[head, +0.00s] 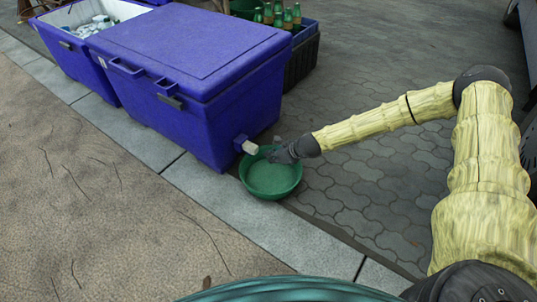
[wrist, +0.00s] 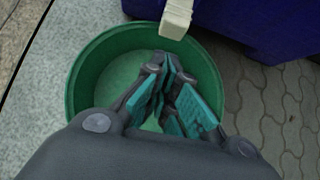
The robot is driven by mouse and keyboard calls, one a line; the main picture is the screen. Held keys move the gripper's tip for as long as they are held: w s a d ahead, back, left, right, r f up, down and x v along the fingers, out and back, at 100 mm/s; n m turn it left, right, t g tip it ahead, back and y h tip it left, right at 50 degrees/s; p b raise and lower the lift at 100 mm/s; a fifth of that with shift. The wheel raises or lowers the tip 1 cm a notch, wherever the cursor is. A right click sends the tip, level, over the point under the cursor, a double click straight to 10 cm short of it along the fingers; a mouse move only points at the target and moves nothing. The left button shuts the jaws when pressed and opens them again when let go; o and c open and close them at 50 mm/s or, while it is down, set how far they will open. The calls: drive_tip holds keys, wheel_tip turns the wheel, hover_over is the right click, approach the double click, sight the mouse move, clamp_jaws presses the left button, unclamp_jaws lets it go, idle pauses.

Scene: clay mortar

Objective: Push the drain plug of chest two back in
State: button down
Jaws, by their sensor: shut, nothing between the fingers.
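A closed blue chest (head: 190,80) stands on the pavement. A pale drain plug (head: 250,147) sticks out from a blue boss low on its right end. In the wrist view the plug (wrist: 176,18) is at the top centre, just beyond my fingertips. My gripper (head: 275,151) is shut and empty, right beside the plug in the head view, above the green basin. In the wrist view my gripper (wrist: 166,65) points toward the plug with a small gap showing. I cannot tell from the head view whether it touches. The number on the chest is not legible.
A green basin (head: 272,187) stands on the ground below the plug and my gripper. An open blue chest (head: 62,42) with bottles is behind at left. A crate of green bottles (head: 303,50) stands behind the closed chest.

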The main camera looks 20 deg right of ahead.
drive_tip(key=d+p+v, duration=0.1)
drive_tip(key=p+v, duration=0.2)
drive_tip(key=v, duration=0.6)
drive_tip(key=s+a+f+n+g+p, duration=0.1)
drive_tip(key=s+a+f+n+g, duration=0.1)
drive_tip(key=s+a+f+n, duration=0.55)
drive_tip(key=s+a+n+g+p, duration=0.25)
drive_tip(key=s+a+n, duration=0.25)
drive_tip(key=s+a, duration=0.6)
drive_tip(key=s+d+n+g+h, duration=0.1)
drive_tip(key=s+n+g+h, duration=0.1)
drive_tip(key=s+n, duration=0.75)
drive_tip(key=s+d+r+n+h+p, duration=0.3)
drive_tip(key=s+d+n, duration=0.35)
drive_tip(key=s, duration=0.65)
wheel_tip(320, 180, up, 39)
drive_tip(key=p, duration=3.7)
drive_tip(key=shift+w+d+g, duration=0.2)
drive_tip(key=shift+d+g, duration=0.15)
drive_tip(key=shift+g, duration=0.1)
